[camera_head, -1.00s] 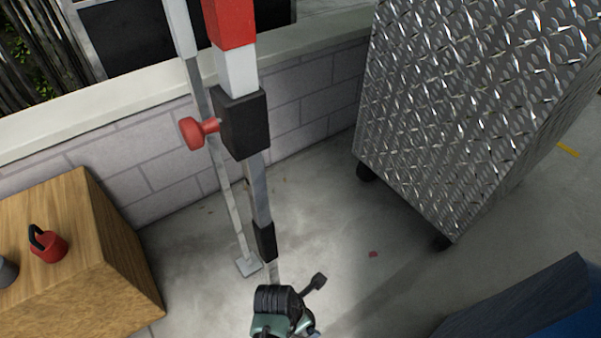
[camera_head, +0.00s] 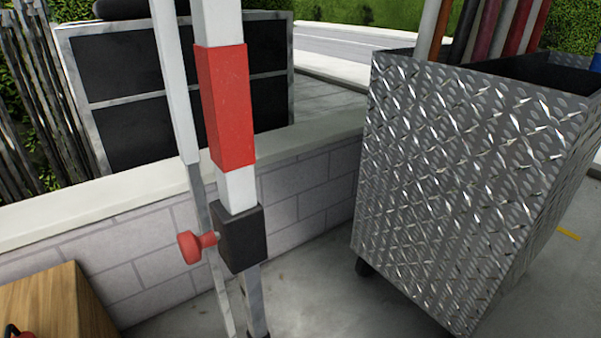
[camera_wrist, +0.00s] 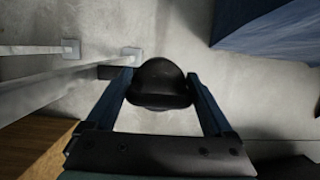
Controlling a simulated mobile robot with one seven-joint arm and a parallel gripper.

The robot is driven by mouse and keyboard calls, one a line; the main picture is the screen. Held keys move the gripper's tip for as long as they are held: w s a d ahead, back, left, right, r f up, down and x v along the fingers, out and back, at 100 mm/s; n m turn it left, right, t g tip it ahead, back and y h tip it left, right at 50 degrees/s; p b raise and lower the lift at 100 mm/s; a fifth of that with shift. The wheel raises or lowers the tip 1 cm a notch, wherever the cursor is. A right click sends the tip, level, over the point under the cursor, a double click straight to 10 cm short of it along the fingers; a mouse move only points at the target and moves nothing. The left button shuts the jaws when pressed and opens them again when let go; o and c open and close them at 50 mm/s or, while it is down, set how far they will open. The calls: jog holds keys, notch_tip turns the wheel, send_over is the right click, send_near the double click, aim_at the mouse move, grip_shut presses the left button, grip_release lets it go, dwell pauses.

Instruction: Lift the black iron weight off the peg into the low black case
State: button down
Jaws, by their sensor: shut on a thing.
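The black iron weight (camera_wrist: 160,85) shows in the wrist view as a dark rounded block. It sits between the two fingers of my gripper (camera_wrist: 160,79), which are shut on it. Pale floor shows around it, and I see no peg under it. A short black piece (camera_wrist: 113,72) shows by the left finger; I cannot tell if it is the peg. In the head view neither my gripper nor the weight is in view. A black panelled case (camera_head: 115,120) with pale metal edges stands beyond the low wall; I cannot tell if it is the low black case.
A red-and-white post (camera_head: 228,110) with a red knob stands at centre left. A diamond-plate cart (camera_head: 450,180) holding poles stands right. A wooden box (camera_head: 45,305) is at lower left, below the block wall (camera_head: 300,200). A blue object (camera_wrist: 265,30) is at upper right in the wrist view.

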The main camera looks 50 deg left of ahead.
notch_tip(320, 180, up, 10)
jog(key=p, duration=0.4)
jog(key=shift+r, duration=0.15)
jog(key=shift+w, duration=0.15)
